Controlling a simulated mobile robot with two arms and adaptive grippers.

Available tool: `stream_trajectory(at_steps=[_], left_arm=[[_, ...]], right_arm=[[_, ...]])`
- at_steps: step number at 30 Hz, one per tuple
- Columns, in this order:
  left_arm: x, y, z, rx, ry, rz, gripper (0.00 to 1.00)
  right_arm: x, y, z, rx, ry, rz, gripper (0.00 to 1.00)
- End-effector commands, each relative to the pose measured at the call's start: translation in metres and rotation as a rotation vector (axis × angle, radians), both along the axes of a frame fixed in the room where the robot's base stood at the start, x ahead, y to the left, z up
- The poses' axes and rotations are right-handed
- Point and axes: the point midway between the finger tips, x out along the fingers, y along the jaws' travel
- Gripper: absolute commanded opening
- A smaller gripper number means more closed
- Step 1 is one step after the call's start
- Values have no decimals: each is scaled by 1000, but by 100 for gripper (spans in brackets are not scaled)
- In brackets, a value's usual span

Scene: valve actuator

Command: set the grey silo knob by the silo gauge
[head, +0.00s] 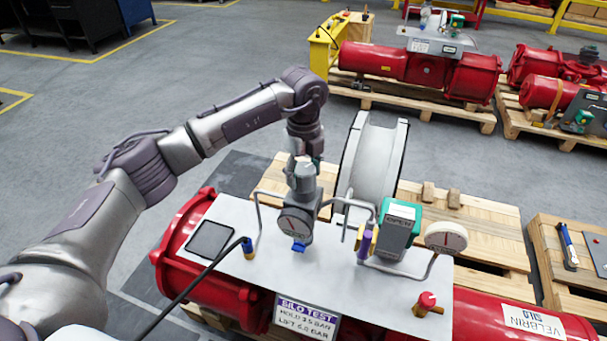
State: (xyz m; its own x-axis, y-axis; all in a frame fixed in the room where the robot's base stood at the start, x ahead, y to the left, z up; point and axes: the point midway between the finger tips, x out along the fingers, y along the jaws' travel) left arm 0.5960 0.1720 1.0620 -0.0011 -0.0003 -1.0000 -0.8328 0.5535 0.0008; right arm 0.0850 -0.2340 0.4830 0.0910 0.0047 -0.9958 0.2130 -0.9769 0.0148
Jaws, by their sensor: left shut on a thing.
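My left gripper (304,161) reaches down from above and is shut on the grey silo knob (301,182), at the top of a grey regulator on the white panel (345,250). The fingers partly hide the knob. A round dial gauge (296,222) sits on the front of the regulator, just below the knob; its reading is too small to tell. A second round gauge (446,238) stands on a bent pipe at the panel's right. I cannot tell by label which is the silo gauge. A sign (305,318) reads "SILO TEST" with hold and lift pressures. My right gripper is out of view.
A green and grey box (398,228) and a purple-handled valve (366,243) stand right of the regulator. A red knob (427,302) is at the front right. Bent pipes flank the regulator. A black tablet (211,240) lies at the panel's left.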

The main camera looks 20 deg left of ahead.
Motion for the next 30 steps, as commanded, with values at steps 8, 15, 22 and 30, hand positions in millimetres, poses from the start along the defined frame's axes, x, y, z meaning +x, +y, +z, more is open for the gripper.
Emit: stream_trajectory(at_steps=[8,15,22,30], left_arm=[[1,0,2,0,-4,98,26],[1,0,2,-1,-5,122,26],[1,0,2,-1,-5,122,26],[1,0,2,0,-4,121,86]], right_arm=[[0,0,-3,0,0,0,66],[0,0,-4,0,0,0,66],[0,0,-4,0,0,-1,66],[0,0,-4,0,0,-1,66]])
